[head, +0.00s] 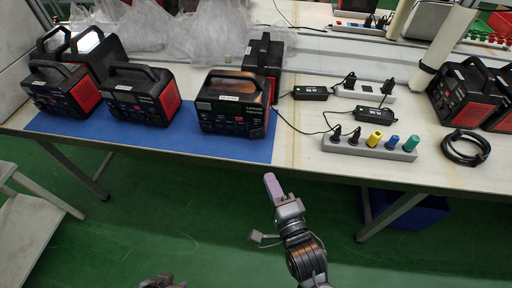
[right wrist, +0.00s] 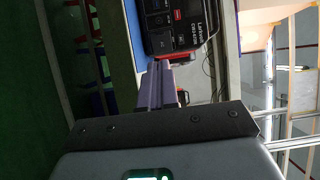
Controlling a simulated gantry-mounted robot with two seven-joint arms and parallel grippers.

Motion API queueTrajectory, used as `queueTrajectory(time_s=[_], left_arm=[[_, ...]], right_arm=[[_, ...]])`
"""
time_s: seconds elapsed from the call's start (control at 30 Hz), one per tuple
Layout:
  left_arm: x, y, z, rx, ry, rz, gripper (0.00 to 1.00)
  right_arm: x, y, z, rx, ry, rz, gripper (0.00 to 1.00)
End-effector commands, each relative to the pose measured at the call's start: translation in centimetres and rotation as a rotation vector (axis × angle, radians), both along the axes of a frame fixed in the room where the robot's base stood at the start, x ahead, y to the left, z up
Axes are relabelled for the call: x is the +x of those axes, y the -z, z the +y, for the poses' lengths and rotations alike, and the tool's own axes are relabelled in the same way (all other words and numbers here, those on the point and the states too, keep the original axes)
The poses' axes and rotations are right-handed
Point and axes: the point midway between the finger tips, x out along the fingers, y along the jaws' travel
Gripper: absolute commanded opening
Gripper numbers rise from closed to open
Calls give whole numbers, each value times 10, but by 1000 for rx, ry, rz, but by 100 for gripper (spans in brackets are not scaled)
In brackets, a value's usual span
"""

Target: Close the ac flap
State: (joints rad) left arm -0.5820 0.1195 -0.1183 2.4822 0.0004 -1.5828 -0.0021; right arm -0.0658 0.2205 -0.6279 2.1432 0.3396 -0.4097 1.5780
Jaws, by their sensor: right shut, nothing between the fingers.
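A black power station (head: 233,102) with a carrying handle stands on the blue mat (head: 200,144), its front panel towards me. Its ports and labels are small. A small dark piece sticks out at the lower right of its front, but I cannot tell for sure that it is the ac flap. The front panel also shows sideways in the right wrist view (right wrist: 183,30). My right gripper (head: 271,184) is shut and empty, with purple fingers pointing at the table's front edge, below and right of the power station and apart from it. My left gripper's fingers are not visible.
More power stations stand at the left (head: 142,95) and right (head: 466,92). A power strip with plugs (head: 368,147), adapters and a coiled black cable (head: 465,148) lie to the right. Clear plastic bags (head: 190,35) lie behind. Open floor lies before the table.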

Motion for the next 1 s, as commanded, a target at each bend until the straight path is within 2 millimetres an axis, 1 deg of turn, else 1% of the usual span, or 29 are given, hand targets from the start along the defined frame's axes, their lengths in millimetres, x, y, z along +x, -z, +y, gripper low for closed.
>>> queueTrajectory(time_s=[0.03, 0.17, 0.4, 0.6, 0.8, 1.0], left_arm=[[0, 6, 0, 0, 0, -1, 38], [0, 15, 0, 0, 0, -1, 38], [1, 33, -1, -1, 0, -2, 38], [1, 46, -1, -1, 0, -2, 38], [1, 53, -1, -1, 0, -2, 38], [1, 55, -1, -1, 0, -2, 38]], right_arm=[[7, 1, 3, 0, 0, -3, 0], [28, 2, 10, -1, 0, -3, 0], [69, 3, 24, -3, 0, -4, 0], [96, 2, 34, -3, -1, -3, 0], [111, 2, 39, -3, -1, 0, 0], [116, 0, 41, -2, -1, 0, 0]])
